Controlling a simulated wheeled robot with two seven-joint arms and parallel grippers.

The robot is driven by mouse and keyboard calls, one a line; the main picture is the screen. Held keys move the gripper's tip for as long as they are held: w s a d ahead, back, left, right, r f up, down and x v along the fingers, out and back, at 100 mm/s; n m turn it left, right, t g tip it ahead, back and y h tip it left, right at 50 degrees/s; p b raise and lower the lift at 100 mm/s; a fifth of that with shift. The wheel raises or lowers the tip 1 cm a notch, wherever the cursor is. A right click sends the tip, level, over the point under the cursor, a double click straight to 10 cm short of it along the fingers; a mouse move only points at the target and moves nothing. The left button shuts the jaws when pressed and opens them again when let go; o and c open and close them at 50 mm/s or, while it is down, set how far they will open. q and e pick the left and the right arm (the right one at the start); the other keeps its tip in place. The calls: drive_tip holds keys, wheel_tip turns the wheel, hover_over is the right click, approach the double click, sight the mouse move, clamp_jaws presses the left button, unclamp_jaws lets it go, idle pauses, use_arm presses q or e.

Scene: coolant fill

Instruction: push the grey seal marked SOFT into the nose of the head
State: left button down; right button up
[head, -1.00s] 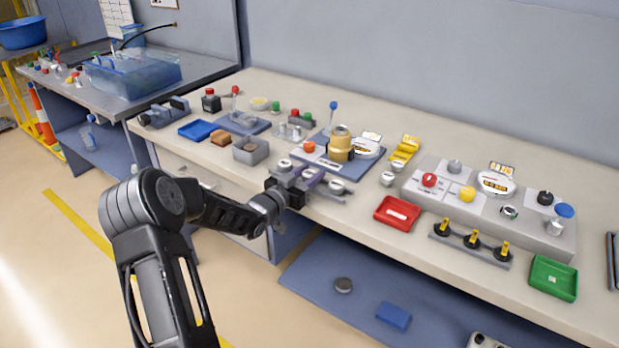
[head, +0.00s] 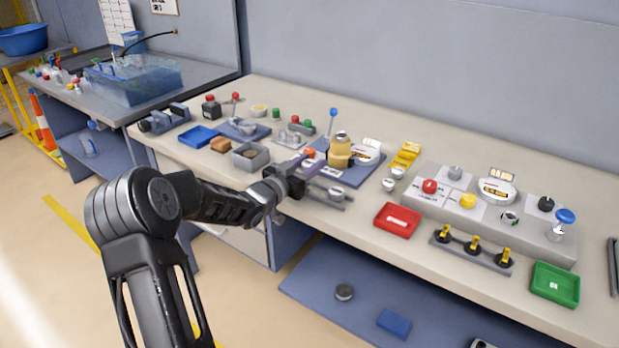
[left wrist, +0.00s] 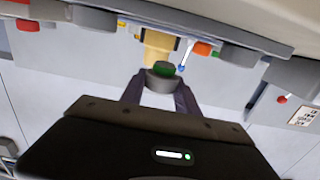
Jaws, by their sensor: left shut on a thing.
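The fingers of my left gripper (left wrist: 158,100) are shut on a small grey round seal (left wrist: 160,84) with a green face. No marking on it is readable. In the head view my left gripper (head: 306,168) hangs over the bench's front edge area, and the seal is not clear there. A brass-yellow head (head: 340,152) stands upright on a blue base plate (head: 352,177), just beyond and right of the gripper. It also shows in the left wrist view (left wrist: 157,42), behind the seal; a gap between them cannot be judged. My right gripper is not in view.
A grey rack with a silver round piece (head: 336,193) lies at the front edge below the gripper. An orange knob (head: 309,153) and a blue-tipped lever (head: 333,112) stand close to the brass head. A red tray (head: 397,220) lies to the right.

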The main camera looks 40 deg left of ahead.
sight(310, 163)
use_arm(q)
wheel_tip(310, 163, up, 5)
drive_tip(key=shift+f, duration=0.15)
idle(0.6)
